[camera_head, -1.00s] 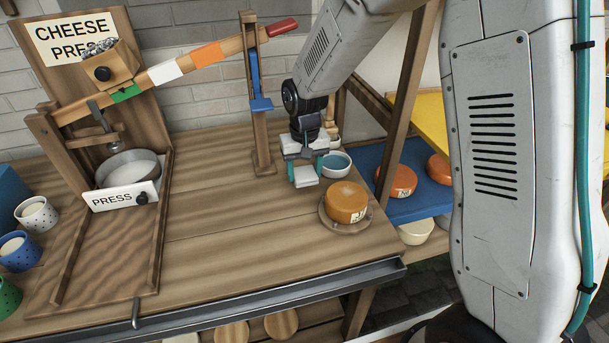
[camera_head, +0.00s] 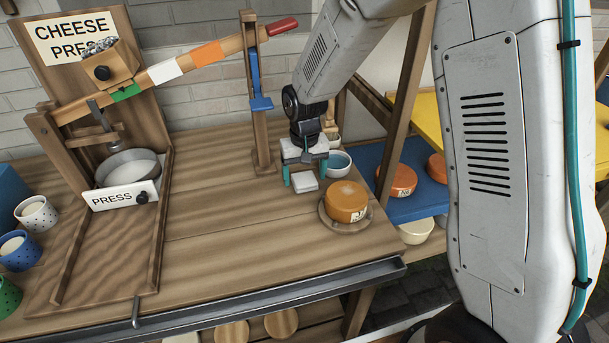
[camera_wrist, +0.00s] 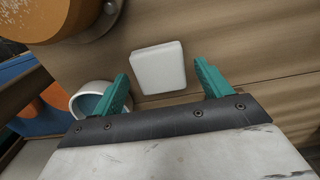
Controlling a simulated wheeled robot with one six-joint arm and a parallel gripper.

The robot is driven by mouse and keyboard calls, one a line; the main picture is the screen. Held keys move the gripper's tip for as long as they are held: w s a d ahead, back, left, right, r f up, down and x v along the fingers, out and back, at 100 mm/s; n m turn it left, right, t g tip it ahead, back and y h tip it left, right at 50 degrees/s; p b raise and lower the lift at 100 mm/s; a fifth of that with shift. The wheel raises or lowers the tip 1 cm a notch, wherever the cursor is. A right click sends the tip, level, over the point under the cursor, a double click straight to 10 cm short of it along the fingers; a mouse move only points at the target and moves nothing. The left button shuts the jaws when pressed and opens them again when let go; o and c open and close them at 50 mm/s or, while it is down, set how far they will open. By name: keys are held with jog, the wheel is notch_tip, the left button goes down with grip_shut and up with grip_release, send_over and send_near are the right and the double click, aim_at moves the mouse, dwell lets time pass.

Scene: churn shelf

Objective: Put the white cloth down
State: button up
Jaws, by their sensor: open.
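The white cloth (camera_head: 305,181) is a small folded square lying on the wooden bench top. It also shows in the wrist view (camera_wrist: 158,67), flat on the wood, just beyond and between my fingertips. My gripper (camera_head: 303,178) is open, with its teal fingers apart on either side of the cloth. In the wrist view the fingers of my gripper (camera_wrist: 161,78) show gaps to the cloth on both sides and hold nothing.
An orange cheese (camera_head: 346,201) sits on a round board right of the cloth. A bowl with blue contents (camera_head: 335,163) stands close behind. The lever's wooden post (camera_head: 262,120) rises to the left. Bench space in front and left is clear.

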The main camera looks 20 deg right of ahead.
aim_at(305, 178)
notch_tip(305, 178, up, 11)
jog(key=s+d+r, duration=0.4)
jog(key=s+r, duration=0.3)
jog(key=s+d+r, duration=0.2)
jog(key=s, duration=1)
jog(key=s+d+r+t, duration=0.1)
jog(key=s+d, duration=0.2)
jog(key=s, duration=0.9)
jog(key=shift+s+d+r, duration=0.2)
jog(key=shift+r, duration=0.15)
